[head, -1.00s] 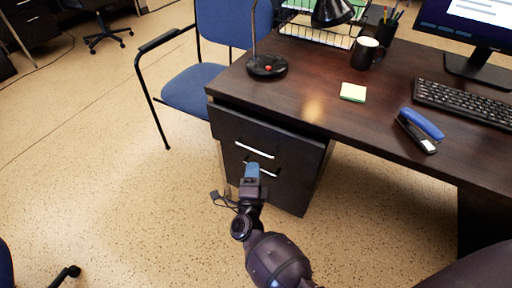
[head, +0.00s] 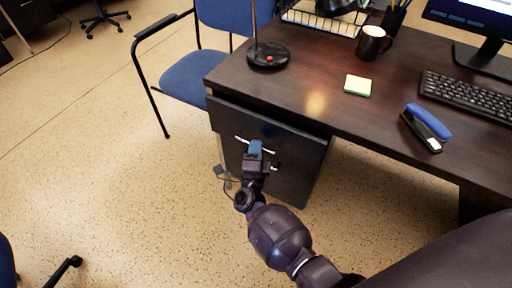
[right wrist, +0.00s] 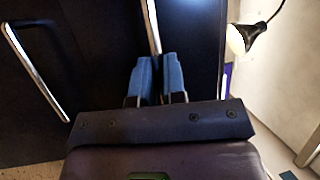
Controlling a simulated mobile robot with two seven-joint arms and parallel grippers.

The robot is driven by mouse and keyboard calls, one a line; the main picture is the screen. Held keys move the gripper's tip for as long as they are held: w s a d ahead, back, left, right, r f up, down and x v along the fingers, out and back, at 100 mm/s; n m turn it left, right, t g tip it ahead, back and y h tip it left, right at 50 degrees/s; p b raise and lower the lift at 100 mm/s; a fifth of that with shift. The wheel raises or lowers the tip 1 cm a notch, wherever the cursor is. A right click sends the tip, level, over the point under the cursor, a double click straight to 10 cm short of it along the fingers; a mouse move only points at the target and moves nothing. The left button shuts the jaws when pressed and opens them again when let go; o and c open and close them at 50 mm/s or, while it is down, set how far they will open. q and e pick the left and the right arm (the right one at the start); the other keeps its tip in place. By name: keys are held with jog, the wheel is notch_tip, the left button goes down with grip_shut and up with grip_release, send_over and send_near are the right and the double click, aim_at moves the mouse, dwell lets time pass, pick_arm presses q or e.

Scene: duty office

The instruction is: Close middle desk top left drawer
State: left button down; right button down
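The top left drawer (head: 287,136) of the desk is a dark front with a silver bar handle (head: 240,138). Its front edge shows just below the desktop; I cannot tell how far out it stands. My right gripper (head: 255,147) is at the middle of this handle. In the right wrist view its blue fingers (right wrist: 158,78) are close together with a narrow gap, and the handle (right wrist: 151,25) runs up from their tips. I cannot tell whether the handle is pinched between them. My left gripper is not in view.
A lower handle (head: 275,166) is just below my right gripper. The desktop (head: 310,75) overhangs the drawers and bears a lamp base (head: 268,56), mug (head: 373,43), sticky notes (head: 357,86), stapler (head: 427,125) and keyboard (head: 470,96). A blue chair (head: 190,77) stands at left. The floor in front is clear.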

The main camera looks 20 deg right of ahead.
aim_at(263, 139)
jog(key=shift+w+d, duration=0.15)
jog(key=shift+d, duration=0.05)
jog(key=w+d, duration=0.2)
jog(key=d, duration=0.1)
jog(key=shift+w+f+b, duration=0.15)
jog(key=shift+b, duration=0.2)
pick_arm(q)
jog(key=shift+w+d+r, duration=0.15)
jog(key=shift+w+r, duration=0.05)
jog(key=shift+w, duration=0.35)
pick_arm(e)
jog(key=shift+r, duration=0.25)
jog(key=c, duration=1.2)
grip_release()
jog(key=shift+w+d+f, duration=0.1)
jog(key=shift+w, duration=0.05)
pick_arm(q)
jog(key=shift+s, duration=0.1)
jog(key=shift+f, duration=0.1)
